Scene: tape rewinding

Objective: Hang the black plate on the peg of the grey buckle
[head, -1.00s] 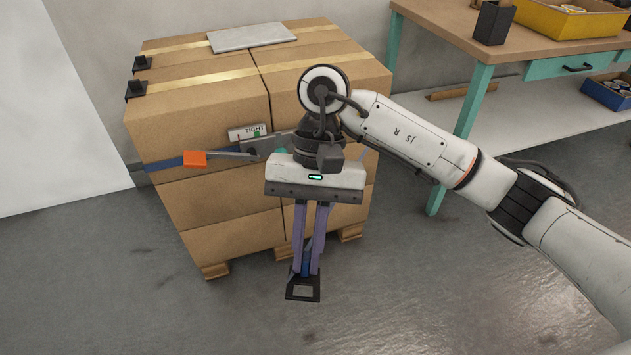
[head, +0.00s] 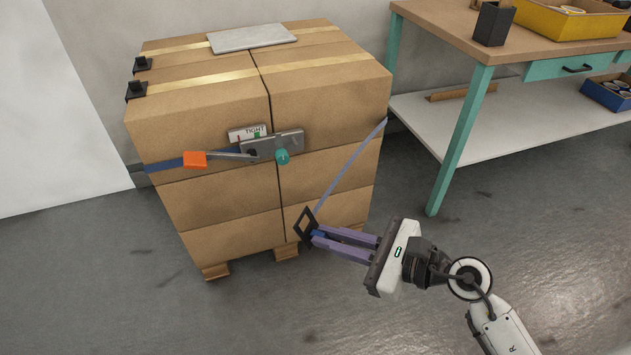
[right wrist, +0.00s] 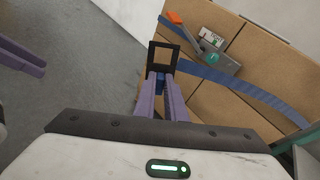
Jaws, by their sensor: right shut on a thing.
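The black plate (head: 305,222), a square frame with an opening, is at the fingertips of my right gripper (head: 316,236), which is shut on the blue strap end beside it. The plate also shows in the right wrist view (right wrist: 152,57). A strap (head: 350,165) runs from it to the stack's right edge. The grey buckle (head: 287,142) is on the stack's front, above and left of the plate and apart from it. Purple fingers of my left gripper (right wrist: 40,70) show in the right wrist view.
The carton stack (head: 225,205) stands on a wooden pallet (head: 215,270). An orange-ended lever (head: 195,159) sticks out left of the buckle, under a TIGHT label (head: 247,132). A workbench (head: 455,60) stands at the right. The floor in front is clear.

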